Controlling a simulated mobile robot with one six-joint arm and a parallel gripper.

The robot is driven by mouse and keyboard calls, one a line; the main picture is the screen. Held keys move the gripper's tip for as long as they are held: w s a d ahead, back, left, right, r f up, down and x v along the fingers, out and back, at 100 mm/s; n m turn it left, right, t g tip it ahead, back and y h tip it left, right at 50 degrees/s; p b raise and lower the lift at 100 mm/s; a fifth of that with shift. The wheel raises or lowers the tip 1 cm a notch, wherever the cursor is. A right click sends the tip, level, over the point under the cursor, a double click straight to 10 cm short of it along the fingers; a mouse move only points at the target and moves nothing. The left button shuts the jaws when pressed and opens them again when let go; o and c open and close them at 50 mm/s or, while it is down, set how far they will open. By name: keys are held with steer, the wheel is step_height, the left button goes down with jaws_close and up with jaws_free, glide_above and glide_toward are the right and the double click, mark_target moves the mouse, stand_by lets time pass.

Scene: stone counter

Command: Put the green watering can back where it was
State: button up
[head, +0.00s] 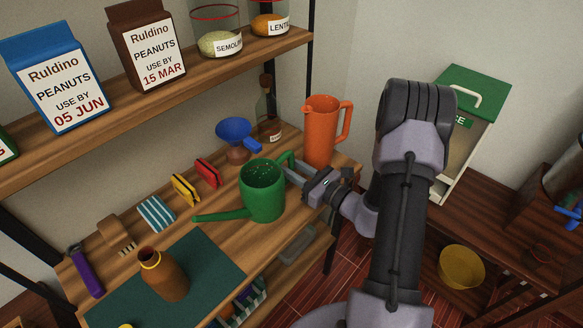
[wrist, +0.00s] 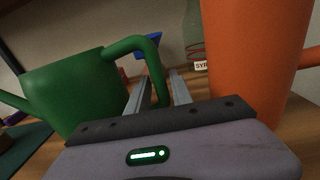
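The green watering can (head: 262,192) stands upright on the wooden counter, its spout pointing left and its handle toward my gripper. In the wrist view, the can (wrist: 65,92) fills the left side, and its handle (wrist: 150,48) curves down between my fingers. My gripper (head: 292,172) is at the handle, on the can's right side. In the wrist view, the gripper's two fingers (wrist: 160,88) lie on either side of the handle. I cannot tell whether they press on it.
An orange pitcher (head: 320,132) stands close to my gripper's right. A blue funnel (head: 234,131) and a bottle (head: 267,112) are behind the can. A brown vase (head: 163,274) stands on a green mat (head: 215,262) at front left. Red (head: 207,172) and yellow (head: 184,189) items lie left.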

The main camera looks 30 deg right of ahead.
steer(key=shift+o, duration=0.5)
steer(key=shift+r, duration=0.1)
steer(key=shift+s+d+r, duration=0.1)
steer(key=shift+s, duration=0.15)
steer(key=p+v, duration=0.2)
steer(key=v, duration=0.9)
steer(key=shift+s, duration=0.25)
steer(key=shift+d, duration=0.1)
